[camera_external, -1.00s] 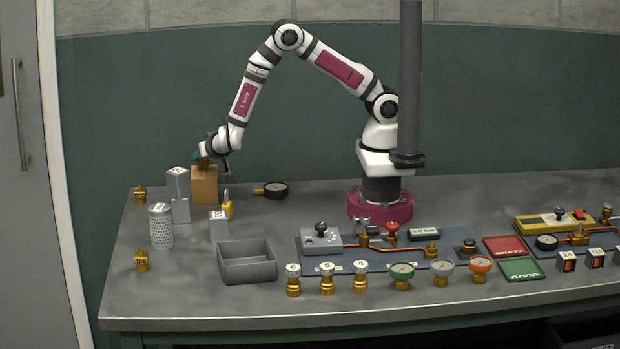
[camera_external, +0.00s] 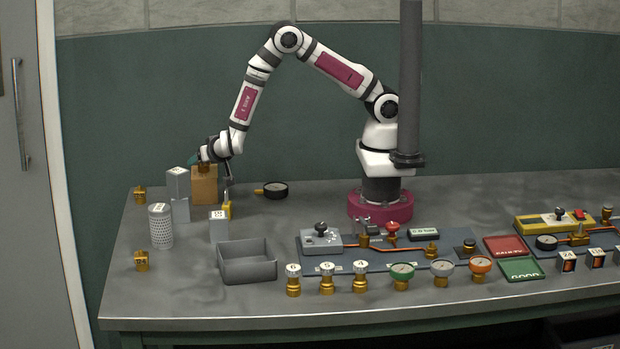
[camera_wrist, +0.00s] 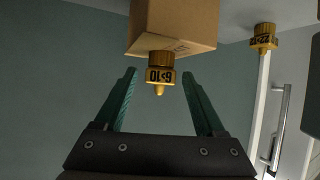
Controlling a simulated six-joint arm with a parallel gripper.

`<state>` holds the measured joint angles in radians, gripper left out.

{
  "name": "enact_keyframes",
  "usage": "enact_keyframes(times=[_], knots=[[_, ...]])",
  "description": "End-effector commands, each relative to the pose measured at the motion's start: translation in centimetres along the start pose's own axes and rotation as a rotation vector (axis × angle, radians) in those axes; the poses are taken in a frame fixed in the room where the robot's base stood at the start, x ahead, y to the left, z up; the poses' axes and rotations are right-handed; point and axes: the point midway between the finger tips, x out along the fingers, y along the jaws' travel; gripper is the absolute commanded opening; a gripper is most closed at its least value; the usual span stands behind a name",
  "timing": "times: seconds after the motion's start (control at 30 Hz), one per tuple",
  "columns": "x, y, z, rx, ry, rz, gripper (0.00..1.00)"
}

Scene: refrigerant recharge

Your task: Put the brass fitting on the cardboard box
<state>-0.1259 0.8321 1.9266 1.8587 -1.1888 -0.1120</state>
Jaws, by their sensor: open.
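The cardboard box (camera_external: 204,188) stands on the bench at the far left. The brass fitting (camera_wrist: 160,72) rests on the box's top face. It is upside down in the wrist view, its dark-lettered band facing me. In the external view it is mostly hidden by my wrist. My gripper (camera_wrist: 158,76) is open, with one teal finger on each side of the fitting and a visible gap to both. The box also shows at the top of the wrist view (camera_wrist: 172,22). In the external view my gripper (camera_external: 200,160) is just above the box.
An empty grey tray (camera_external: 247,276) is in front.

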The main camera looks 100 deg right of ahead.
Motion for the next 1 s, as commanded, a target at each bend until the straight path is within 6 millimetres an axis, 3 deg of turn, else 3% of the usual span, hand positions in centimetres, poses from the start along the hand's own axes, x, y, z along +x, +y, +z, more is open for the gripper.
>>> enact_keyframes(times=[0.3,0.4,0.57,0.67,0.73,0.8,0.83,0.87,0.93,0.97,1.0], knots=[[-8.7,-0.1,0.0,-0.002,0.000,-0.005,0.72],[-10.2,-0.1,0.0,0.000,0.000,-0.003,0.72],[-11.0,0.0,0.0,0.001,-0.002,-0.004,0.72],[-11.4,-1.9,-0.8,0.064,-0.064,-0.115,0.72],[-13.2,-5.1,-2.2,0.143,-0.190,-0.324,0.72],[-17.4,-7.8,-3.5,0.170,-0.375,-0.585,0.72],[-19.8,-8.0,-3.7,0.150,-0.462,-0.687,0.72],[-22.2,-7.6,-3.7,0.111,-0.549,-0.773,0.72],[-27.2,-4.0,-2.8,-0.037,-0.744,-0.901,0.72],[-28.8,-1.6,-2.1,-0.114,-0.820,-0.918,0.72],[-30.2,2.2,-1.1,-0.222,-0.907,-0.907,0.72]])
